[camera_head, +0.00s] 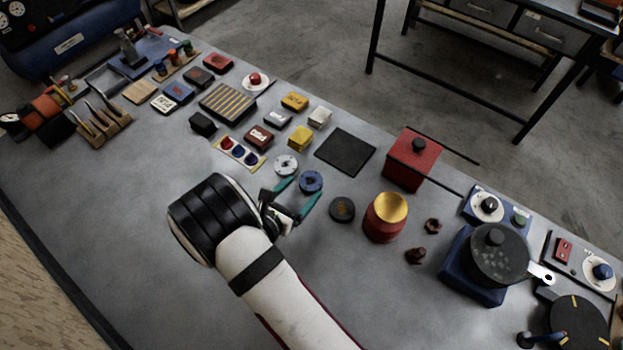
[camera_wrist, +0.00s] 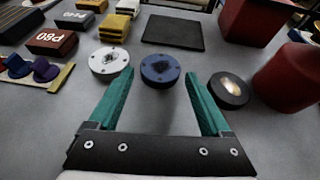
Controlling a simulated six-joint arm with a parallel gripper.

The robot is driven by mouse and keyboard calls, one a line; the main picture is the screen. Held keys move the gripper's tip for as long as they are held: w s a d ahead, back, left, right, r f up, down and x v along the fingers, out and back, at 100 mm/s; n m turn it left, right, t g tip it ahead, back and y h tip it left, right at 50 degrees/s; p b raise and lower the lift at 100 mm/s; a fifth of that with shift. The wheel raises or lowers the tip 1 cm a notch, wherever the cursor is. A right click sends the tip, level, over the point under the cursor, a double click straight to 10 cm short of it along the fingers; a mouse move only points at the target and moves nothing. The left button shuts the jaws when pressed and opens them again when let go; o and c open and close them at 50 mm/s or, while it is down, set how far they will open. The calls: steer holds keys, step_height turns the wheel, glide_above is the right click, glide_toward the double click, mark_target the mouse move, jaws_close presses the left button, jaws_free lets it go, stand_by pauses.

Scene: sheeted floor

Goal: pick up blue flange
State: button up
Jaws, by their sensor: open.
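The blue flange (camera_head: 311,181) is a round disc with a dark centre and small holes, lying flat on the grey table. In the wrist view, the blue flange (camera_wrist: 160,70) sits ahead of my gripper (camera_wrist: 158,80), about midway between its two teal fingertips. My gripper (camera_head: 297,192) is open and empty, and its fingers reach toward the flange in the head view. I cannot tell how high the fingertips are above the table.
A white flange (camera_wrist: 109,62) lies close to the left finger and a dark round disc (camera_wrist: 229,89) close to the right one. A red pot with a gold top (camera_head: 384,218) stands further right. A black mat (camera_head: 345,152) lies behind. Open table lies at front left.

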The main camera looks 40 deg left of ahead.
mark_target(311, 180)
steer(key=x, duration=0.3)
steer(key=shift+w+f, duration=0.1)
steer(key=shift+w, duration=0.15)
jaws_close()
